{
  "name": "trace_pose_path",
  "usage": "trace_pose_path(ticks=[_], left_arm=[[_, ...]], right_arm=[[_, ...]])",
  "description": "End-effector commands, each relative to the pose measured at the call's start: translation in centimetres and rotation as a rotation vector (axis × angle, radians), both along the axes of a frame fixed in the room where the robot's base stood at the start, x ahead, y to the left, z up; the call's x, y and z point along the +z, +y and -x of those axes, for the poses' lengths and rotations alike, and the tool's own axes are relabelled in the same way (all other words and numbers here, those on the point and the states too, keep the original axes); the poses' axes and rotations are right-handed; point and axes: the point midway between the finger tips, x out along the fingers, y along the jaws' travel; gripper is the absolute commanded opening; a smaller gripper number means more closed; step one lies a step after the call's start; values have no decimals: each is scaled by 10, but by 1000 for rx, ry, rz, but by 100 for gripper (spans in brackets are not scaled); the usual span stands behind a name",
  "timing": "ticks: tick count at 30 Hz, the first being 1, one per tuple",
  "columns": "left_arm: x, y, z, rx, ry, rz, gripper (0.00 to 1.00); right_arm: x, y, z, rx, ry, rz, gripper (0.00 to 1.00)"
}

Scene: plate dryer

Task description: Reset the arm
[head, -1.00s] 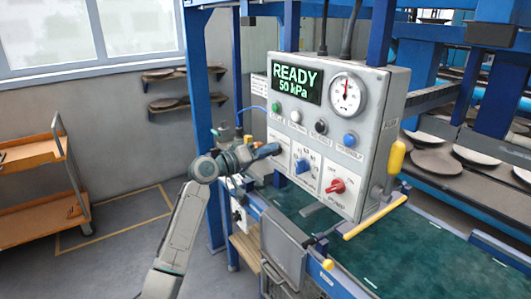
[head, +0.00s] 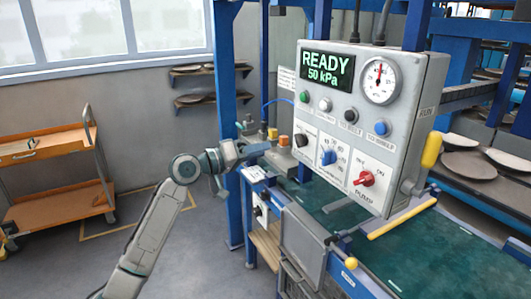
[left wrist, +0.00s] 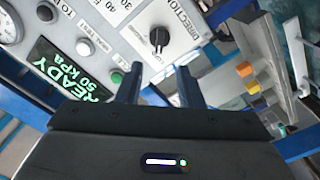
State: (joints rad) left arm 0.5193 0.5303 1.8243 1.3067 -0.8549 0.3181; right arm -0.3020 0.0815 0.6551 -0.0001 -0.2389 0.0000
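The control box (head: 410,150) has a display (head: 327,70) reading READY 50 kPa, a round gauge, several buttons, and black, blue and red knobs. My left gripper (head: 264,148) is left of the box, clear of the black knob (head: 302,140). In the left wrist view its two fingers (left wrist: 160,84) are apart with nothing between them, facing the panel. The black knob, marked DIRECTION, shows beyond the fingertips (left wrist: 158,40), not touched. The display (left wrist: 72,72) is at left there. My right gripper is not in view.
Blue posts (head: 228,120) stand behind my left arm. A green belt bed (head: 400,235) runs below the box, with a yellow bar (head: 402,219). An orange cart (head: 60,185) stands at left. The floor between cart and machine is clear.

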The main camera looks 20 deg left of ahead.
Motion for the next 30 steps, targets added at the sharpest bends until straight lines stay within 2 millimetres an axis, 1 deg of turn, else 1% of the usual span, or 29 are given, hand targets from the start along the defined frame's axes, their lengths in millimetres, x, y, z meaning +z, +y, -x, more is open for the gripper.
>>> trace_pose_path(ticks=[14, 17, 18, 20, 23, 24, 26, 27, 29, 30], left_arm=[[0, 1, 1, 0, 0, 0, 34], [-7, 3, -2, 10, 9, -1, 34], [-16, 5, -6, 24, 20, -3, 34], [-39, 11, -13, 54, 46, -7, 34], [-96, 27, -29, 130, 112, -28, 34], [-126, 34, -33, 165, 146, -43, 34], [-171, 44, -37, 215, 195, -71, 34], [-202, 51, -38, 246, 228, -91, 34], [-247, 59, -35, 288, 277, -126, 34], [-277, 64, -32, 313, 309, -152, 34]], right_arm=[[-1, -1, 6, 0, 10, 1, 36], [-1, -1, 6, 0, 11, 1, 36], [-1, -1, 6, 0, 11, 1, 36], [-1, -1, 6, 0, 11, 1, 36], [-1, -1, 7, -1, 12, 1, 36], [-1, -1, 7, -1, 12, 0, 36], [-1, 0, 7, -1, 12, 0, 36], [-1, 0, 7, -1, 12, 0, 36], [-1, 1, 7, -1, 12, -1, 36], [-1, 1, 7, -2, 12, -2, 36]])
